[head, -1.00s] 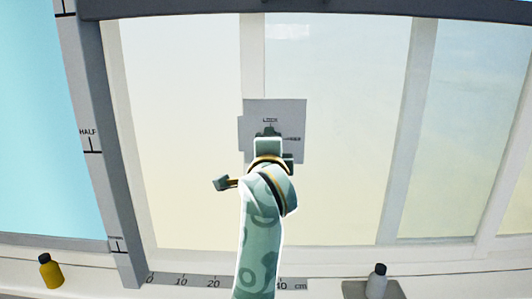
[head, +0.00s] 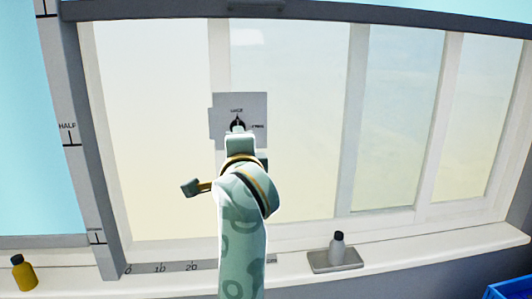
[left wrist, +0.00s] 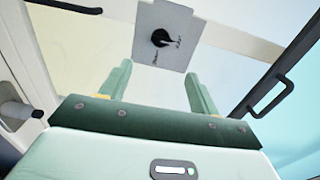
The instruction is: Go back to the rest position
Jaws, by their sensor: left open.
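A grey switch plate (head: 258,105) is on the window in the head view, with a small dark rotary knob (head: 238,122) and labels above it and to its right. The knob's pointer appears to face the upper label. The left wrist view shows the plate (left wrist: 180,22) and black knob (left wrist: 159,38) beyond my fingers, with a light pointer mark toward one label. My left gripper (left wrist: 158,70) is open, its two fingers apart with nothing between them. In the head view it (head: 238,136) overlaps the plate's lower part, just below the knob. My right gripper is not in view.
A grey bottle (head: 337,246) stands on a small tray (head: 350,262) on the sill. A yellow bottle (head: 22,275) is at the lower left. A ruler strip (head: 175,268) runs along the sill. A blue crate (head: 510,288) shows at the lower right corner.

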